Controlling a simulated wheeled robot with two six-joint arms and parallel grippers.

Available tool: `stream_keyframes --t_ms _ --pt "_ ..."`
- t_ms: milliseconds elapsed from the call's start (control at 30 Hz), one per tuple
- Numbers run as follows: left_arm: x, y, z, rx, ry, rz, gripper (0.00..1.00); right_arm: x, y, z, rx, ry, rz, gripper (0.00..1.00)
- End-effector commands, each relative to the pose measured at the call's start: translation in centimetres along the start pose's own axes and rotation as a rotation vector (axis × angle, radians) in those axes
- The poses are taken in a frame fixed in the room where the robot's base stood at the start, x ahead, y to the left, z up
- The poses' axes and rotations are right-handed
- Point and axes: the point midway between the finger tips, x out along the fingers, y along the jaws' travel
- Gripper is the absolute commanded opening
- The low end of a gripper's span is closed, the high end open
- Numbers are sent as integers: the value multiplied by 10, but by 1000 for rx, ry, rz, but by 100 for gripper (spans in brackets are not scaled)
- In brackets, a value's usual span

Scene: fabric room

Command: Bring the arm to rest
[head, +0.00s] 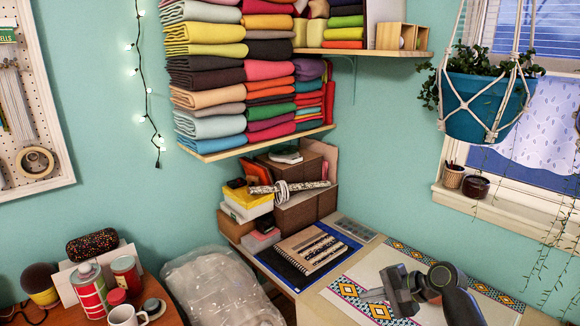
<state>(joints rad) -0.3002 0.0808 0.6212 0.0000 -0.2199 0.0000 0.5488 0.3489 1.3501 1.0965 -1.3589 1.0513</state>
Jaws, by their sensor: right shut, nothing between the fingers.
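My right gripper (374,294) is dark grey and comes in from the lower right. It is shut and empty, with its fingers pointing left. It shows over the patterned mat (345,288) on the light table; I cannot tell its exact height above it. My left gripper is not in view.
A spiral notebook (312,249) lies on the table beside stacked boxes (298,211). A round wooden table (165,315) at lower left holds cans and a white mug (125,315). Folded fabric fills the wall shelves (215,152). A hanging blue planter (478,108) is at upper right.

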Motion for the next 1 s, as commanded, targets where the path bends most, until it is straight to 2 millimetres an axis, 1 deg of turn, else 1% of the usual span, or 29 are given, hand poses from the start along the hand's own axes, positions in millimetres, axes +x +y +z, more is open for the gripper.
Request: stream_keyframes --t_ms 33,100,167,200,267,300,367,400,467,500,567,633,667,700,767,800,867,900,967,1000 --pt "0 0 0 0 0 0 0 -1 -7 -21 -94 110 -30 0" --pt "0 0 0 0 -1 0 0 -8 -18 -50 -251 277 -61 0" --pt "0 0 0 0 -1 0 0 -17 -29 -73 -397 422 -72 0" --pt "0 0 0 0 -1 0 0 -25 -37 -87 -499 519 -73 0" --pt "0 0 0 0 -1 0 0 -40 -50 -105 -658 663 -64 0" --pt "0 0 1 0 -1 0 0 -50 -58 -114 -766 757 -51 0" --pt "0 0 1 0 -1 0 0 -67 -73 -125 -933 897 -23 0" --pt "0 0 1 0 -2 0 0 -78 -82 -130 -1044 987 3 0" --pt "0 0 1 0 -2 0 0 -94 -97 -133 -1211 1116 48 0" --pt "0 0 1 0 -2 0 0 -105 -107 -132 -1323 1199 82 0" --pt "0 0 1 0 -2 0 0 -119 -121 -129 -1491 1320 141 0" --pt "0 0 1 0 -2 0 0 -133 -136 -120 -1687 1454 221 0" --pt "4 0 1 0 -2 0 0 -122 -117 -127 -1696 1436 255 0" --pt "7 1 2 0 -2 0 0 -104 -87 -139 -1664 1381 284 0" --pt "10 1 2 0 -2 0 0 -84 -49 -150 -1634 1321 324 0" --pt "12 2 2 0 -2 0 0 -72 -23 -157 -1616 1282 350 0" --pt "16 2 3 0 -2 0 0 -54 16 -165 -1588 1224 390 0" --pt "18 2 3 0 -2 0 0 -42 44 -169 -1567 1183 416 0" --pt "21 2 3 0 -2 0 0 -25 87 -174 -1537 1124 456 0" --pt "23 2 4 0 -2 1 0 -14 116 -176 -1516 1084 482 0"
